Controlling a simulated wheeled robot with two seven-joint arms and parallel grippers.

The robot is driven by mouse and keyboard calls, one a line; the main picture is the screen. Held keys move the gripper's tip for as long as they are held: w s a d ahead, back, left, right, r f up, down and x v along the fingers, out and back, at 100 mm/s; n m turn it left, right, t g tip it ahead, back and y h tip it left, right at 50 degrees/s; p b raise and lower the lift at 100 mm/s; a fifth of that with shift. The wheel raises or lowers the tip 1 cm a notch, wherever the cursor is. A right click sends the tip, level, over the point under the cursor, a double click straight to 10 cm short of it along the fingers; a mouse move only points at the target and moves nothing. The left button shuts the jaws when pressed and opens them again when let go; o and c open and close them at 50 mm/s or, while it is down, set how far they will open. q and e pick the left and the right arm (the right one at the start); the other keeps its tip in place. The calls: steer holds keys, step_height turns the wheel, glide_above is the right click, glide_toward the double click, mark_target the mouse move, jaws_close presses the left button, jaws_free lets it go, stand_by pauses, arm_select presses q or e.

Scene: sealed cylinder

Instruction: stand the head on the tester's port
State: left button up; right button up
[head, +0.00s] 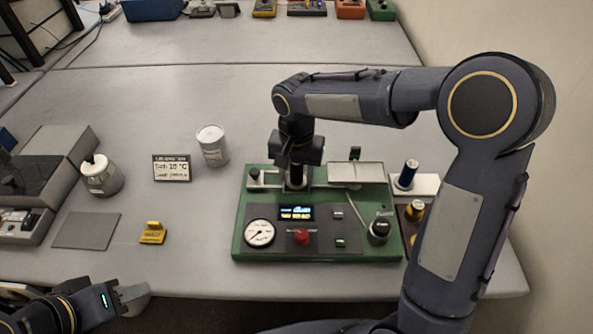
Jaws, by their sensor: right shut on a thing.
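The green tester (245,215) stands at the middle right of the table, with a gauge (260,233), a lit display (296,212) and a red button (302,236). My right gripper (297,166) points down over the back left part of the tester. It is shut on a small dark cylindrical piece, seemingly the head (297,178), mostly hidden by the fingers. The port is hidden behind the gripper and the piece, so I cannot tell whether they touch. My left gripper (128,299) is low at the front left, away from the tester; its fingers are unclear.
A blue cylinder (407,173) stands on a white block right of the tester, near a brass-topped piece (415,209).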

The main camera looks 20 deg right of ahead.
steer(key=shift+f, duration=0.2)
steer(key=o, duration=0.8)
